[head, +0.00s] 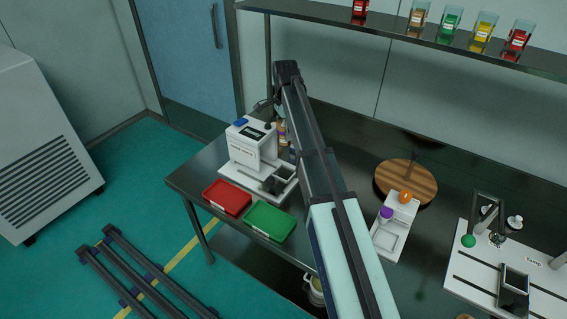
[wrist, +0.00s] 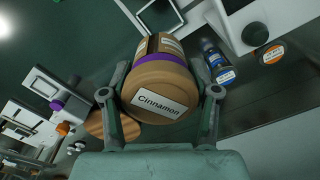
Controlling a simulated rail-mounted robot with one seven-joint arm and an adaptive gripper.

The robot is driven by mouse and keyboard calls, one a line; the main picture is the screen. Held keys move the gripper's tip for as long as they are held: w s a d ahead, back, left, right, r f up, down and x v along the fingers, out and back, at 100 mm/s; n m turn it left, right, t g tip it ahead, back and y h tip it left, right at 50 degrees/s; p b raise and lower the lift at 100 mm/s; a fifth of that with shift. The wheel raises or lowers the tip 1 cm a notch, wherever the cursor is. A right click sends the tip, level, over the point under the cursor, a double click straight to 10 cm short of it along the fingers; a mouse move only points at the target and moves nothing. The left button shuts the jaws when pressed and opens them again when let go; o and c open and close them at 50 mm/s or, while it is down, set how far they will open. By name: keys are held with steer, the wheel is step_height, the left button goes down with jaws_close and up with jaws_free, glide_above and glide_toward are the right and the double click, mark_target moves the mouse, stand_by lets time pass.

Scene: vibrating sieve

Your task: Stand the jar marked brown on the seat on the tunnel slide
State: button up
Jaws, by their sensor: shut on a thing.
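A jar with a broad brown face labelled "Cinnamon" and a purple band (wrist: 163,88) is between the two fingers of my gripper (wrist: 160,102) in the wrist view. The fingers press on its sides. In the head view my arm hides most of the gripper. A white unit with a purple knob, an orange knob and a square frame (head: 388,243) stands on the bench right of my arm; it also shows at the left of the wrist view (wrist: 30,122). I cannot tell for sure which unit is the tunnel slide.
A white machine (head: 250,147) stands at the bench's left, with red (head: 227,197) and green (head: 269,221) trays before it. A round wooden board (head: 420,185) lies behind the knobbed unit. A white plate with fixtures (head: 515,285) is at right. Several jars stand on the shelf (head: 400,34).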

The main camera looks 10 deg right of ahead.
step_height(320, 180, down, 16)
steer(key=p, duration=0.3)
steer(key=shift+r+p, duration=0.2)
steer(key=shift+p, duration=0.15)
steer(key=shift+f, duration=0.1)
steer(key=o, duration=1.3)
steer(key=shift+o, duration=0.2)
step_height(320, 180, up, 12)
steer(key=b, duration=0.4)
